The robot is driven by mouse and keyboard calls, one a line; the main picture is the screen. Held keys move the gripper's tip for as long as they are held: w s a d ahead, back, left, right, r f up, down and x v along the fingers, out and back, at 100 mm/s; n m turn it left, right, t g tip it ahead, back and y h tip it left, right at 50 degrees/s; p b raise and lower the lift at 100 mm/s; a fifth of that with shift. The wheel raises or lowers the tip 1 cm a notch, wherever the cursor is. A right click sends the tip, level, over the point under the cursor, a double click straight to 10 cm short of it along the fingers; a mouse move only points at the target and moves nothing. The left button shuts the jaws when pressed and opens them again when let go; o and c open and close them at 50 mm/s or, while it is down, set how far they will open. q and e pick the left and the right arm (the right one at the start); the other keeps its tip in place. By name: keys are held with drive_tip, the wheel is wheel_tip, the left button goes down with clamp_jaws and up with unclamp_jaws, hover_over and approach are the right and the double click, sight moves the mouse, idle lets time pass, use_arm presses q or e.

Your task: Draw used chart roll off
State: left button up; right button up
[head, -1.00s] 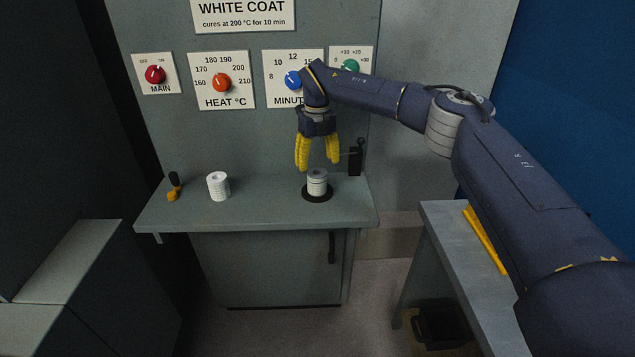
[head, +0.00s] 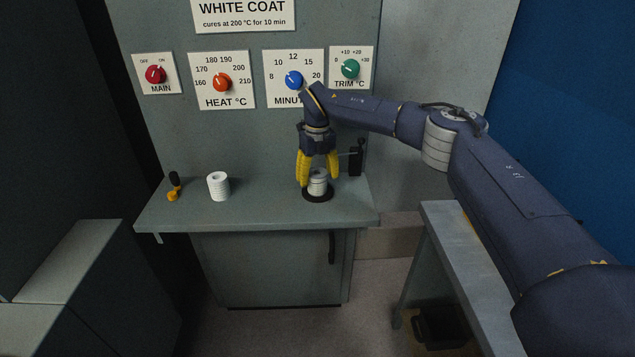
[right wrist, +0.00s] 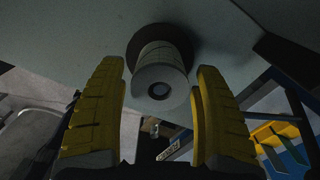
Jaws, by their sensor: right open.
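A white chart roll (head: 318,184) stands upright on a round black base (head: 317,197) on the grey shelf. It also shows in the right wrist view (right wrist: 160,78), end-on, with a dark hole in its middle. My right gripper (head: 318,181) is open, its yellow fingers pointing down on either side of this roll. In the right wrist view the fingers (right wrist: 160,100) flank the roll with gaps at both sides. My left gripper is not in view.
The grey shelf (head: 265,216) is clear between the rolls. A small black-and-yellow tool (head: 174,187) is at its left end. A black lever (head: 357,158) stands right of the gripper. A grey bench (head: 452,240) and dark bin (head: 440,328) are at lower right.

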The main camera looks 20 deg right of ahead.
drive_tip(key=c, duration=1.1)
drive_tip(key=shift+c, duration=0.2)
drive_tip(key=shift+r, duration=0.3)
